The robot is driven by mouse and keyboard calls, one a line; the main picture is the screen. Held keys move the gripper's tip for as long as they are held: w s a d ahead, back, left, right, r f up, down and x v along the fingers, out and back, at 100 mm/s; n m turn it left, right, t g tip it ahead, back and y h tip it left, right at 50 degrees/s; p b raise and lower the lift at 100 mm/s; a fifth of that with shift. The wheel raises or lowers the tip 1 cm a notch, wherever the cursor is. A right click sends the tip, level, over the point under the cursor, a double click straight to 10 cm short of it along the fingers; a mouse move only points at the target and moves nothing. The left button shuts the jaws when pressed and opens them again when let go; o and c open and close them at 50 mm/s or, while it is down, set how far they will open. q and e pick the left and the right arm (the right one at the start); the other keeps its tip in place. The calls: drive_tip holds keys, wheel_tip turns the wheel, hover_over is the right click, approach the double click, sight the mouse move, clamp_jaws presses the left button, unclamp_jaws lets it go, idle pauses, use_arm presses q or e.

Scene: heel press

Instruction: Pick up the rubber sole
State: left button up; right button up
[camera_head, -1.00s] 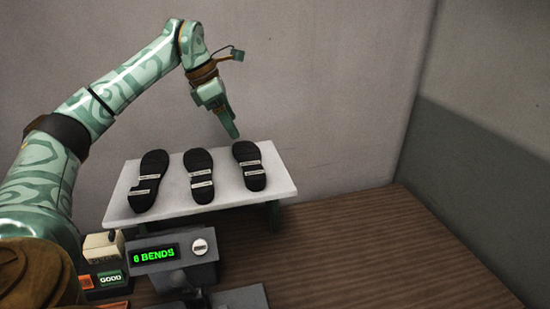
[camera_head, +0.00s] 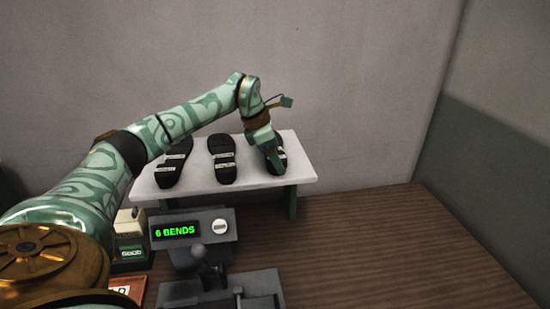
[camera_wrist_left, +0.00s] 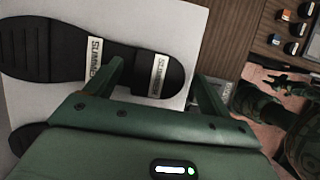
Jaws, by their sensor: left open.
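Three black rubber soles with white labels lie in a row on a white-topped stand (camera_head: 308,176): the left one (camera_head: 170,172), the middle one (camera_head: 222,160) and the right one (camera_head: 284,157). My left gripper (camera_head: 277,167) is over the right sole and partly hides it in the head view. In the left wrist view my open left gripper (camera_wrist_left: 158,72) has its fingers to either side of the sole's narrower end (camera_wrist_left: 140,68). The sole's two labels read SUMMER. I cannot tell whether the fingers touch the sole. My right gripper is out of view.
A grey box with a green display (camera_head: 178,231) reading "6 BENDS" stands in front of the stand. A grey press-like fixture (camera_head: 222,285) is at the front. The brown wooden table (camera_head: 400,240) is clear at the right. A wall is close behind.

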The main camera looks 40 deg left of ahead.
use_arm(q)
drive_tip(key=shift+w+f, duration=0.1)
drive_tip(key=shift+w, duration=0.05)
drive_tip(key=shift+a, duration=0.1)
drive_tip(key=shift+c, duration=0.6)
drive_tip(key=shift+s, duration=0.2)
drive_tip(key=c, duration=1)
drive_tip(key=shift+w, duration=0.15)
drive_tip(key=shift+c, duration=0.2)
